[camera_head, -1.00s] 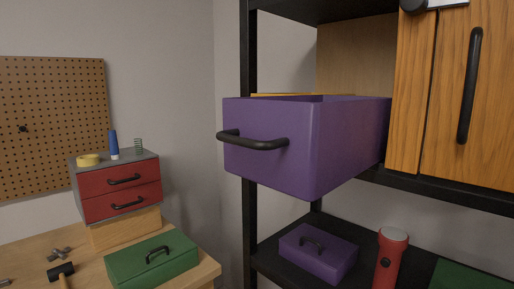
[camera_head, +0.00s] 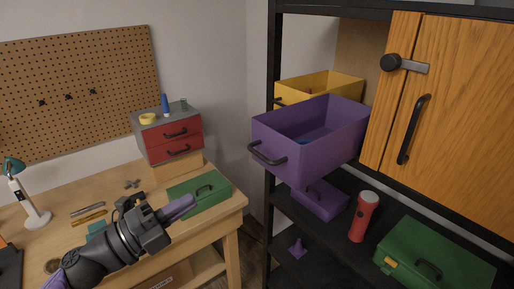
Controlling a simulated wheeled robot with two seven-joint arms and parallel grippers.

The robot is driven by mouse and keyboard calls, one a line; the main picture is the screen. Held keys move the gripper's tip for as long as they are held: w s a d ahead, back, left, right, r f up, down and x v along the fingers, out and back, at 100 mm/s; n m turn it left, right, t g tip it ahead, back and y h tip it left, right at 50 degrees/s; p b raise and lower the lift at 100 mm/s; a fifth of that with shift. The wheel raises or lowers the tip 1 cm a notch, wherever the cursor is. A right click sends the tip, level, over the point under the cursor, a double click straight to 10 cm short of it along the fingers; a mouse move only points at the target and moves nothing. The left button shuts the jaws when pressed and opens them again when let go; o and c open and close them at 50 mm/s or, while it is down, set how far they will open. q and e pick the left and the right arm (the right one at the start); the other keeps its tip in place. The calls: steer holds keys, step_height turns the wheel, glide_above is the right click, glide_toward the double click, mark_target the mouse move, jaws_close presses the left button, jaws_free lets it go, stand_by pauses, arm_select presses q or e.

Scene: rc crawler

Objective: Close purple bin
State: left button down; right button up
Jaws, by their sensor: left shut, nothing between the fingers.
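The purple bin (camera_head: 335,135) juts out from the shelf at the centre right of the head view, pulled forward with its open top showing. Its black handle (camera_head: 267,155) is on the front face, at the left. Something blue shows inside it. My left gripper (camera_head: 190,201) is shut and empty, left of the bin and lower, in front of the workbench and the green box on it. A clear gap lies between gripper and handle. My right gripper is not in view.
A yellow bin (camera_head: 320,88) stands behind the purple one. A wooden cabinet door (camera_head: 450,120) is to its right. The lower shelf holds a purple box (camera_head: 320,200), a red flashlight (camera_head: 363,217) and a green case (camera_head: 434,262). The workbench (camera_head: 226,222) is at left.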

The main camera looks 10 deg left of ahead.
mark_target(258, 156)
arm_select(q)
steer(key=p+x, duration=0.4)
steer(key=x, duration=0.8)
steer(key=shift+w, duration=0.5)
steer(key=shift+w+d, duration=0.4)
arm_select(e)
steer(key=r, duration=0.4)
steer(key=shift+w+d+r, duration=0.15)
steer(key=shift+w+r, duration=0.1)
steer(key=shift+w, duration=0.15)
